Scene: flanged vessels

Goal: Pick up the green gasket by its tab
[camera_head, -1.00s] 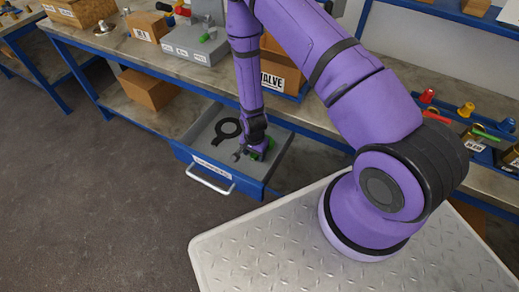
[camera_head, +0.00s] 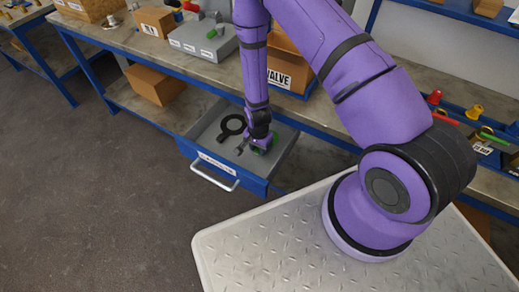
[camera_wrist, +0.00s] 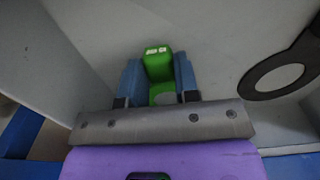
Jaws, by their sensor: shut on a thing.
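The green gasket shows in the wrist view (camera_wrist: 158,66) with its raised tab between the two blue fingers of my gripper (camera_wrist: 160,82). The fingers are shut on the tab. The lower part of the gasket is partly hidden by my gripper's grey body. I cannot tell whether the gasket touches the drawer floor.
A black ring-shaped gasket (camera_head: 231,127) lies in the drawer to the left; it also shows at the right of the wrist view (camera_wrist: 285,72). The drawer walls stand close around my gripper. The workbench (camera_head: 140,58) above holds boxes and a grey case (camera_head: 203,40).

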